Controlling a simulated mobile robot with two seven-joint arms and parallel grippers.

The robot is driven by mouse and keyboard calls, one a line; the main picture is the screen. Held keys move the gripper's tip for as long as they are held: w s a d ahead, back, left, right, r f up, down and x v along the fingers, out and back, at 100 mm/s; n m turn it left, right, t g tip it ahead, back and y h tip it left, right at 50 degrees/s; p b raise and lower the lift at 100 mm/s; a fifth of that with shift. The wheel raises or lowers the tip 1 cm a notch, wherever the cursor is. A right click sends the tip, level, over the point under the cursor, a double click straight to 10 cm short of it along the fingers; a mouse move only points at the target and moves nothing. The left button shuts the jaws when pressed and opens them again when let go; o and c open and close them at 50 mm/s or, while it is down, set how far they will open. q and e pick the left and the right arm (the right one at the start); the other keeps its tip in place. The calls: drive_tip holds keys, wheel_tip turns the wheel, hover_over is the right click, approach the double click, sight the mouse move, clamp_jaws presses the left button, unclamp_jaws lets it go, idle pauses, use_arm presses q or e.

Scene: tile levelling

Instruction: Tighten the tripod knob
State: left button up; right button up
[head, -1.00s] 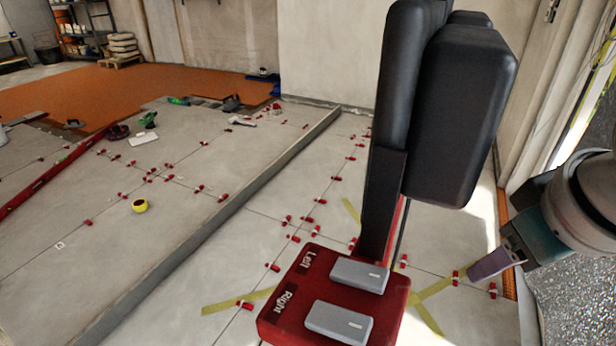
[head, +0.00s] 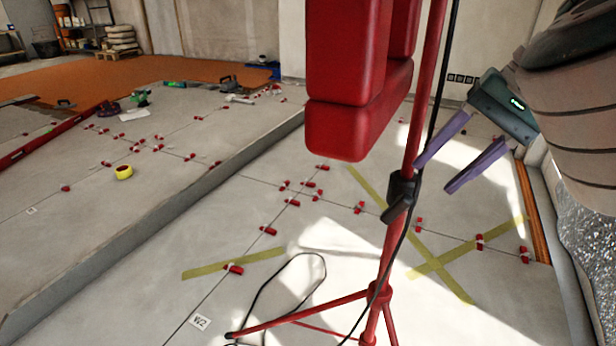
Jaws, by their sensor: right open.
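A red tripod stands right of centre in the head view; its red pole (head: 424,100) rises past the top edge. A black collar with a dark knob (head: 398,205) sits on the pole at mid height. The splayed red legs (head: 300,318) show at the bottom, partly cut off. My right gripper (head: 433,177) comes in from the right, with two purple fingers spread apart and nothing between them. Its fingertips appear just above and right of the knob; a gap shows in the picture, but the depth is hard to judge. My left gripper is not in view.
Large red housings (head: 350,128) hang at the pole's upper left. A black cable (head: 408,240) runs down beside the pole and loops on the floor. Red tile clips and yellow tape (head: 440,263) mark the floor. A raised step edge (head: 190,185) crosses left; yellow tape roll (head: 124,172) beyond.

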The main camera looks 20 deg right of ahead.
sight(409, 198)
drive_tip(key=b+x, duration=0.5)
drive_tip(key=x, duration=0.5)
drive_tip(key=shift+w+a+r, duration=0.1)
drive_tip(key=shift+c, duration=0.2)
clamp_jaws()
